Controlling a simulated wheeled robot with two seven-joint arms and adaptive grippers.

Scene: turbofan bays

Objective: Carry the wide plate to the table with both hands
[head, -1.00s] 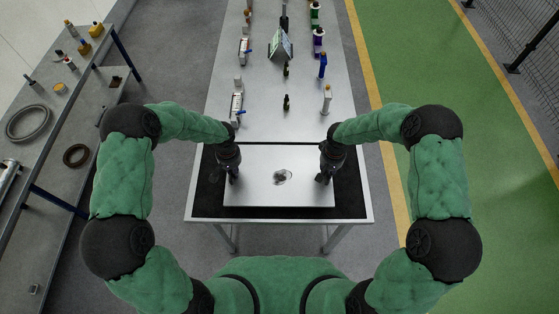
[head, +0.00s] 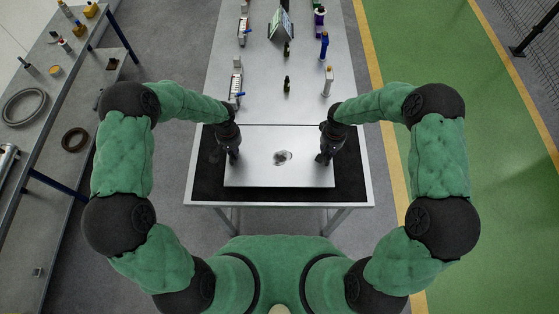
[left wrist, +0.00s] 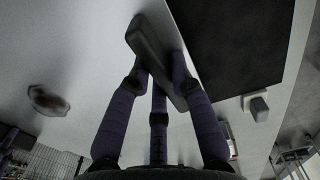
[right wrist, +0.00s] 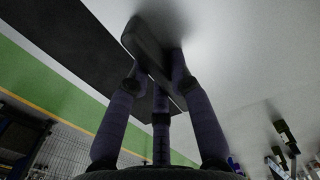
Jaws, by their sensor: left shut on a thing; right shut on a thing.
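The wide plate (head: 258,172) is a flat light-grey sheet over the black mat (head: 352,180) at the near end of the long table. I cannot tell whether it rests on the mat or hangs just above it. My left gripper (head: 234,155) is shut on a dark bar handle (left wrist: 158,50) at the plate's left side. My right gripper (head: 322,157) is shut on the matching handle (right wrist: 152,50) at the right side. A small dark-and-pale patch or part (head: 282,157) shows at the plate's middle, also in the left wrist view (left wrist: 48,100).
Beyond the plate, the table (head: 262,108) carries several bottles, including a small dark bottle (head: 286,84) and a white one (head: 328,82). A side bench (head: 40,130) with rings is at the left. Green floor lies right.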

